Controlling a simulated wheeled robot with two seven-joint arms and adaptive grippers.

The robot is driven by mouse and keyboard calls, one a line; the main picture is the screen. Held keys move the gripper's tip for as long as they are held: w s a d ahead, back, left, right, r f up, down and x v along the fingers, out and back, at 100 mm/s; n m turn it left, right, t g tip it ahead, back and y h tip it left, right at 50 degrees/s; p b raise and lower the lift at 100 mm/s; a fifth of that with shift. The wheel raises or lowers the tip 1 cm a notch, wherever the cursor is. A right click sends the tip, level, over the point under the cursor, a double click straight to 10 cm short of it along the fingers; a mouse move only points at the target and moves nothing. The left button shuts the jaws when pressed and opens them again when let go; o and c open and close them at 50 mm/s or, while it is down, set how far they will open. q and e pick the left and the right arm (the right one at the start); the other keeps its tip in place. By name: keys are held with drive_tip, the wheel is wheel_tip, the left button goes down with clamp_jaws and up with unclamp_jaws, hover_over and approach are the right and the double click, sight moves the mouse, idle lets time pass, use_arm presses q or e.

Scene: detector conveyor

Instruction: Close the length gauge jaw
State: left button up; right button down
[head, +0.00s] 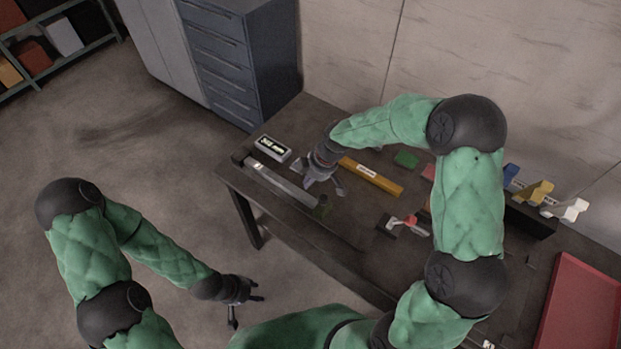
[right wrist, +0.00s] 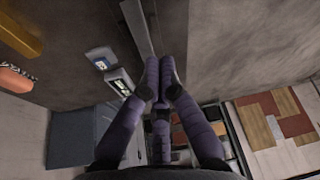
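I cannot tell for sure which part is the jaw. The rail also shows in the right wrist view (right wrist: 138,25), just ahead of the fingertips. My right gripper (head: 322,184) is over the rail's right part. In the right wrist view its purple fingertips (right wrist: 160,72) are together with nothing seen between them; contact with the gauge cannot be told. My left gripper (head: 244,306) is open and empty, off the table.
A display box (head: 272,148) stands behind the rail's left end. A yellow bar (head: 370,176) lies behind my right gripper. Floor left of the table is clear.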

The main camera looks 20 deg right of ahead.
hover_over(315, 207)
drive_tip(key=w+a, duration=0.3)
drive_tip(key=a, duration=0.1)
wheel_tip(315, 207, down, 8)
drive_tip(key=d, duration=0.1)
drive_tip(key=s+d, duration=0.2)
drive_tip(key=shift+d+r, duration=0.3)
drive_tip(key=shift+s+d, duration=0.25)
drive_tip(key=s+d+b, duration=0.2)
drive_tip(key=s+d, duration=0.4)
drive_tip(key=s, duration=0.2)
drive_tip(key=shift+s+d+b, duration=0.25)
drive_tip(key=shift+s+b, duration=0.15)
